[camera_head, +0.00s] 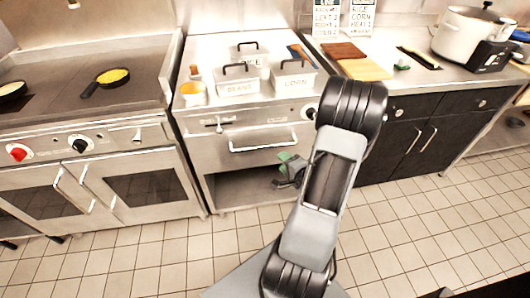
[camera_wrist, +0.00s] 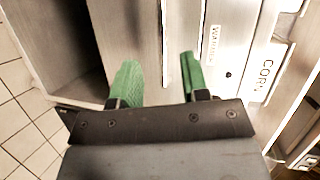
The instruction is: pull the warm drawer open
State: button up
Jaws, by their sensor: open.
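The warm drawer (camera_head: 240,136) is the steel front under the counter, with a long bar handle (camera_head: 264,147). It looks shut in the head view. My gripper (camera_head: 288,164) is open, with green fingertips, just below the handle's right part; my arm covers the area to its right. In the wrist view my gripper (camera_wrist: 158,70) points at the steel front, fingers apart. A narrow steel bar, seemingly the handle (camera_wrist: 168,35), shows between the fingertips. I cannot tell whether either finger touches it. A label beginning "WAR" (camera_wrist: 214,45) is beside the right finger.
An open dark shelf (camera_head: 240,186) lies below the drawer. A stove (camera_head: 85,150) is to the left and dark cupboards (camera_head: 440,135) to the right. The tiled floor (camera_head: 150,255) in front is clear.

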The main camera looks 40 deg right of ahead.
aim_at(265, 147)
jog(key=shift+m+t, duration=0.4)
jog(key=shift+m, duration=0.1)
jog(key=w+f, duration=0.1)
jog(key=w, duration=0.3)
jog(key=w+f+b, duration=0.1)
jog(key=w, duration=0.3)
jog(key=w+f, duration=0.1)
jog(key=w, duration=0.3)
jog(key=shift+w+d, duration=0.3)
jog(key=shift+w, duration=0.1)
grip_shut()
